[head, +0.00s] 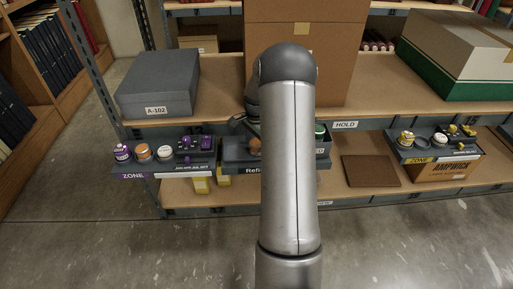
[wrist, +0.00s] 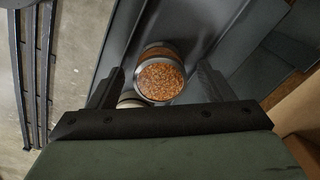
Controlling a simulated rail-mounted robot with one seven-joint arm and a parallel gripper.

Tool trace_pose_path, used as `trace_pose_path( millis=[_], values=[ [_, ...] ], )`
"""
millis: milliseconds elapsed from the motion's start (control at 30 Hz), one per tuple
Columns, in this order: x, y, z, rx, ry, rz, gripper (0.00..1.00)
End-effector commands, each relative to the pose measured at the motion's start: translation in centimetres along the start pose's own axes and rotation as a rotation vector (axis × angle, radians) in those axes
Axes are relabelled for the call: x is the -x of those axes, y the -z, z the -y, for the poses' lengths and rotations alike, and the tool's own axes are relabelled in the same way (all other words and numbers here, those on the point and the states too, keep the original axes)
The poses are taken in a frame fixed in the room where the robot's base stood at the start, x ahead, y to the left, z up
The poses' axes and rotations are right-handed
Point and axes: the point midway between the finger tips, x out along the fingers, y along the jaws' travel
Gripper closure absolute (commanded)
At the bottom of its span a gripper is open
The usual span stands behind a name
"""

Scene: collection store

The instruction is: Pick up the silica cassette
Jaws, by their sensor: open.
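The silica cassette (wrist: 160,80), a round dark-rimmed canister with orange-brown granules on top, sits in a grey tray in the wrist view. An orange-brown spot of it shows beside my arm in the head view (head: 255,146). My gripper (wrist: 160,70) is open, with one dark finger on each side of the cassette in the picture. I cannot tell whether the fingers touch it or how far above it they are. My arm hides most of the gripper and the middle tray in the head view.
A pale round item (wrist: 130,100) lies close to the cassette, partly hidden by my gripper. The middle tray (head: 236,157) hangs at the shelf front. A tray with jars (head: 190,170) is at left, another tray (head: 440,154) at right. A grey box (head: 158,84) stands above.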

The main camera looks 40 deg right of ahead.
Motion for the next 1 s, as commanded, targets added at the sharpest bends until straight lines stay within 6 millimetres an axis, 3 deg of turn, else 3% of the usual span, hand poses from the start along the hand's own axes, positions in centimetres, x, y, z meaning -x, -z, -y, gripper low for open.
trace_pose_path(
  millis=[267, 433, 467, 800, 1000],
  values=[
    [-0.8, 0.0, 0.0, 0.0, 0.001, 0.0, 0.26],
    [-0.8, 0.0, 0.0, 0.0, 0.001, 0.0, 0.71],
    [-0.8, 0.0, 0.0, 0.0, 0.001, 0.0, 0.76],
    [-0.5, 0.0, 0.0, 0.0, 0.002, -0.001, 0.76],
    [1.4, 0.1, 0.1, 0.0, 0.004, -0.004, 0.76]
  ],
)
